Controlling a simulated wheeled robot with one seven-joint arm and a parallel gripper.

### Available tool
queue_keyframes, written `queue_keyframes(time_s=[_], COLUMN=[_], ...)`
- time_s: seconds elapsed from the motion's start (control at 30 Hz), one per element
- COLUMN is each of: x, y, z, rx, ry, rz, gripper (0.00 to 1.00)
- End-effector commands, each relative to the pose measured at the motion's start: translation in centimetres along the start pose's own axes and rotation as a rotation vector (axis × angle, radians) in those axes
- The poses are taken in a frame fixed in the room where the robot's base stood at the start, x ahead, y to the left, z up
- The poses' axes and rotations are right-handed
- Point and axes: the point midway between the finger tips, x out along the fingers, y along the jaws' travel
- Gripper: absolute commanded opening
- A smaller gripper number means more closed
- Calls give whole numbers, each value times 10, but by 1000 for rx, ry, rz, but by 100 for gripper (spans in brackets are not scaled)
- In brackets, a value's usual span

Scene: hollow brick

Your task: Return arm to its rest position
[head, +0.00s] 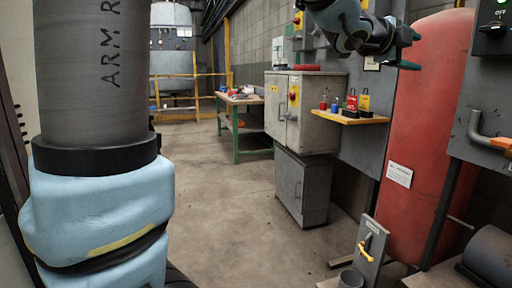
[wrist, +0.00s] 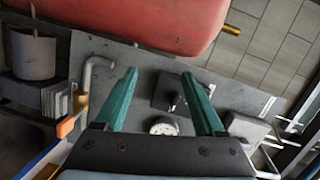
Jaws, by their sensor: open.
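My gripper (head: 408,50) is at the upper right of the head view, raised in front of the grey panel and left of the top of a red tank (head: 428,130). In the wrist view my gripper (wrist: 163,95) shows two green fingers spread apart, with nothing held between them. Beyond the fingers is a grey panel (wrist: 225,95) with a round gauge (wrist: 163,126) and a dark box. The red tank also fills the top of the wrist view (wrist: 150,20).
A grey cabinet (head: 310,100) stands by the wall, with a yellow shelf (head: 345,118) of small items beside it. A pipe lever with an orange handle (head: 500,143) juts out at right. A stand with a yellow valve (head: 366,250) is low at right. The middle floor (head: 225,190) is clear.

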Motion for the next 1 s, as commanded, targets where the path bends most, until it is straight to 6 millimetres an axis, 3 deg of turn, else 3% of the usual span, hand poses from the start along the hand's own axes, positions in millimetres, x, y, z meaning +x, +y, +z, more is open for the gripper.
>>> queue_keyframes(time_s=[0.03,0.2,0.4,0.5,0.6,0.73,1.0], x=[-7,-47,-125,-175,-226,-284,-372], y=[17,82,170,218,264,313,387], z=[34,133,221,248,261,260,220], rx=[-77,-377,-753,-953,-1158,-1395,-1823], ry=[-84,-375,-729,-914,-1097,-1302,-1651], rz=[31,121,190,211,222,223,199], gripper=[71,71,71,71,71,71,71])
